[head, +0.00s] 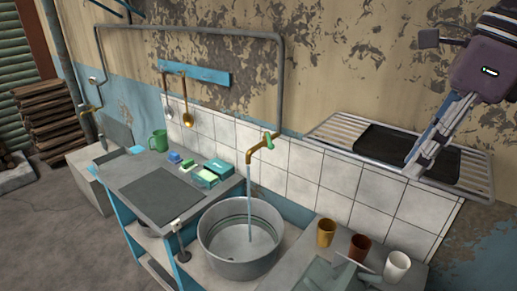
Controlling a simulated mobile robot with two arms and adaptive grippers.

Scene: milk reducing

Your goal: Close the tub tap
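The brass tub tap (259,146) with a green handle (268,140) sticks out from the tiled wall near the middle of the head view. A stream of water (249,205) runs from its spout into the round metal tub (221,245) below. My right gripper (420,158) is at the upper right, in front of the wall rack, with its fingers pointing down and left. It is well to the right of the tap and apart from it. Its fingers look close together, but I cannot tell whether they are shut. My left gripper is not in view.
A wire rack (325,128) with a black tray (400,150) is on the wall at right. Yellow (325,233), brown (359,247) and white (396,266) cups stand right of the tub. A green mug (158,140) and sponges (206,179) are left. A pipe (280,85) rises behind the tap.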

